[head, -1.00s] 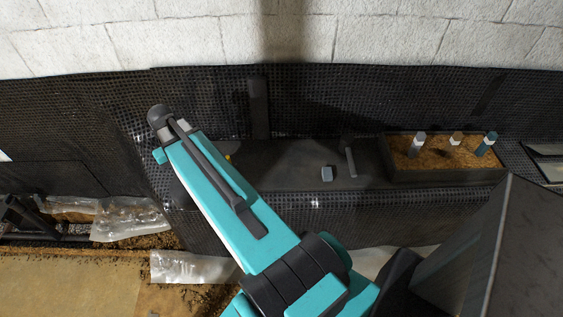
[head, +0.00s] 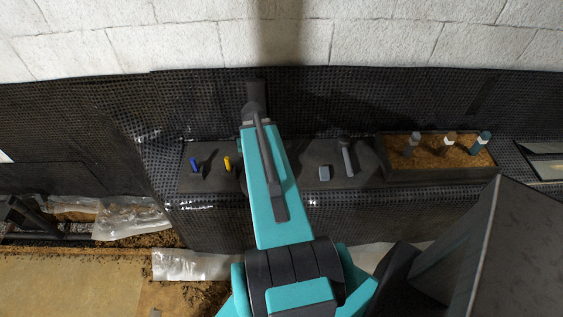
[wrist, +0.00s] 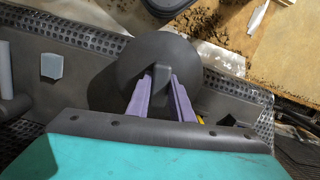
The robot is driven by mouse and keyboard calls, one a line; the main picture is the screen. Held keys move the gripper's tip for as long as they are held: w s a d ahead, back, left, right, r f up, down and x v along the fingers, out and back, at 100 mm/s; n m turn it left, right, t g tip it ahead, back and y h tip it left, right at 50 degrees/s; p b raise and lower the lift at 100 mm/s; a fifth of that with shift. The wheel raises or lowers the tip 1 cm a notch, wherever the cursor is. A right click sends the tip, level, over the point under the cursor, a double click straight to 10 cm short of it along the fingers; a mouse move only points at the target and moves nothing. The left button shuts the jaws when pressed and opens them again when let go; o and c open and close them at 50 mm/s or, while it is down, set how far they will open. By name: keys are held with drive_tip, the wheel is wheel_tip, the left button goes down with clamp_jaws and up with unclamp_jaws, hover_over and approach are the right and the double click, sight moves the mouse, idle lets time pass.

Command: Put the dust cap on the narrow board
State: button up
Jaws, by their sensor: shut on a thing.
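The dust cap, a dark grey round disc with a raised grip (wrist: 160,72), fills the middle of the wrist view. My gripper (wrist: 160,82) has purple fingers shut on that grip from both sides. In the head view my turquoise arm hides the gripper and most of the cap.
A blue peg (head: 194,164) and a yellow peg (head: 227,163) stand left of my arm. A small grey block (head: 324,173) and a long grey tool (head: 346,157) are to the right. Further right is a dark tray (head: 440,176) with brown fill and three capped pieces.

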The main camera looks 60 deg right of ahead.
drive_tip(key=s+d+f+m, duration=0.1)
drive_tip(key=s+d+m, duration=0.1)
drive_tip(key=s+d, duration=0.2)
drive_tip(key=s+p, duration=0.1)
drive_tip(key=s, duration=0.2)
drive_tip(key=shift+s, duration=0.2)
drive_tip(key=shift+w+f+b, duration=0.1)
drive_tip(key=shift+b, duration=0.2)
